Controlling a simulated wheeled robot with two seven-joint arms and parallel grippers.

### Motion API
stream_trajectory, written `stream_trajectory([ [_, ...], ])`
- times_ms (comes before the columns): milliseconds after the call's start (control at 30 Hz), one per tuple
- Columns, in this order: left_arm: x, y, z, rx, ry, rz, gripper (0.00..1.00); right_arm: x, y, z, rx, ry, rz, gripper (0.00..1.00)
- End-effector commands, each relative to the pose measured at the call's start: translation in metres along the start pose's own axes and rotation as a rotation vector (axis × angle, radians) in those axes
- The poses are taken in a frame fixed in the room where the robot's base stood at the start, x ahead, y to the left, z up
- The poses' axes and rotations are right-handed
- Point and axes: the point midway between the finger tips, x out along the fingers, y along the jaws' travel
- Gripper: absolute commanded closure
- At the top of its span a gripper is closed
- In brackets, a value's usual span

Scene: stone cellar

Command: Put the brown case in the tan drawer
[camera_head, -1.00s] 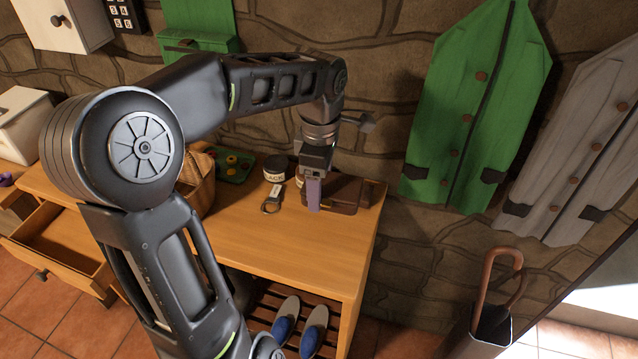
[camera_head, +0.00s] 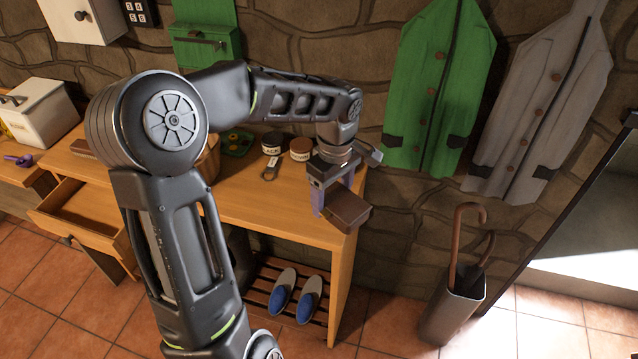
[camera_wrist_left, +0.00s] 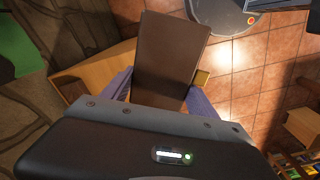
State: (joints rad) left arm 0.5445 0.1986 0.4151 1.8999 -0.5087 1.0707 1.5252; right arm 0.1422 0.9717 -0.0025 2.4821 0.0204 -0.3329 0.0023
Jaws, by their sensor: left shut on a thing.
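The brown case (camera_head: 347,209) is held in my left gripper (camera_head: 322,203), above the right end of the table. In the left wrist view the brown case (camera_wrist_left: 168,62) fills the space between the two purple fingers, which are shut on it. The tan drawer (camera_head: 84,214) is pulled open at the left of the table, well to the left of the gripper. The part of its inside that shows looks empty; my arm hides part of the table next to it. My right gripper is not in view.
On the wooden table (camera_head: 240,194) stand two jars (camera_head: 300,148) and a key fob (camera_head: 270,170), with a green tray (camera_head: 237,143) behind my arm. A white box (camera_head: 42,112) is at far left. Slippers (camera_head: 283,295) lie on a rack below. An umbrella stand (camera_head: 452,310) is at right.

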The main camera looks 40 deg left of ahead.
Motion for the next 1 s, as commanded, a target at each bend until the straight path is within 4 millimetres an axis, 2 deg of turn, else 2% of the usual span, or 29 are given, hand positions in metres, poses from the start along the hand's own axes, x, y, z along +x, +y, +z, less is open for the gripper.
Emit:
stream_trajectory([
  [367,0.088,0.038,0.056,0.747,0.0,-0.002,0.86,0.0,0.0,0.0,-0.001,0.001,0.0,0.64],
  [500,0.133,0.048,0.087,1.08,-0.004,0.004,0.86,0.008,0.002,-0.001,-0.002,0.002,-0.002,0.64],
  [600,0.178,0.051,0.108,1.283,-0.007,0.009,0.86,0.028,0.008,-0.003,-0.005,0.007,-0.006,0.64],
  [700,0.213,0.054,0.116,1.379,-0.005,0.016,0.86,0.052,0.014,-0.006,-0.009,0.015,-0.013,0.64],
  [800,0.235,0.054,0.119,1.406,-0.004,0.017,0.86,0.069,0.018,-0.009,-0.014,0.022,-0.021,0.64],
  [1000,0.259,0.055,0.12,1.415,-0.004,0.018,0.86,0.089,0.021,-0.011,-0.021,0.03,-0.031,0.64],
])
